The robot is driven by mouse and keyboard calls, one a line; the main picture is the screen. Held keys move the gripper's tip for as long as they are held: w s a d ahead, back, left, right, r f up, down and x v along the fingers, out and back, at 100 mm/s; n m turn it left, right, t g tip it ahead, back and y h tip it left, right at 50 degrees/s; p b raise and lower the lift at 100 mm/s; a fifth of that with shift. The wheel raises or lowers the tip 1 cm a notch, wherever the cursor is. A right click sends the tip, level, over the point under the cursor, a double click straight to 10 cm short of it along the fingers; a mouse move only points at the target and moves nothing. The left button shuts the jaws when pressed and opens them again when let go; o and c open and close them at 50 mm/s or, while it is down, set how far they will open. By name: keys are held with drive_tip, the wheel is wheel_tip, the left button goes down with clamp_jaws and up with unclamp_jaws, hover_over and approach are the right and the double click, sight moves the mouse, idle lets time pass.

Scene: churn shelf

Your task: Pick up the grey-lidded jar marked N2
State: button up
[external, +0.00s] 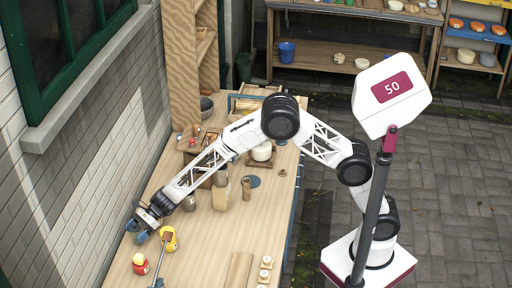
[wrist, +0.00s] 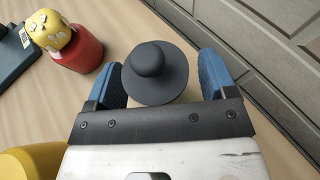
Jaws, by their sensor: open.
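A jar with a dark grey, wide-brimmed lid and round knob (wrist: 150,72) stands between my gripper's two blue fingers in the wrist view. The fingers (wrist: 163,78) are open on either side of the lid, with a small gap visible at the right. Its body is mostly hidden under the lid, and no N2 mark can be read. In the external view my gripper (external: 137,231) is low over the near left part of the bench, and I cannot make out the jar there.
A red jar with a spotted yellow lid (wrist: 80,50) stands to the upper left, beside a dark blue-grey object (wrist: 18,50) with a label. A yellow object (wrist: 28,162) is close at lower left. A brick wall (wrist: 230,35) runs along the right. The bench's front middle (external: 205,245) is fairly clear.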

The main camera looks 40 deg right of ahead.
idle(0.4)
clamp_jaws()
idle(0.4)
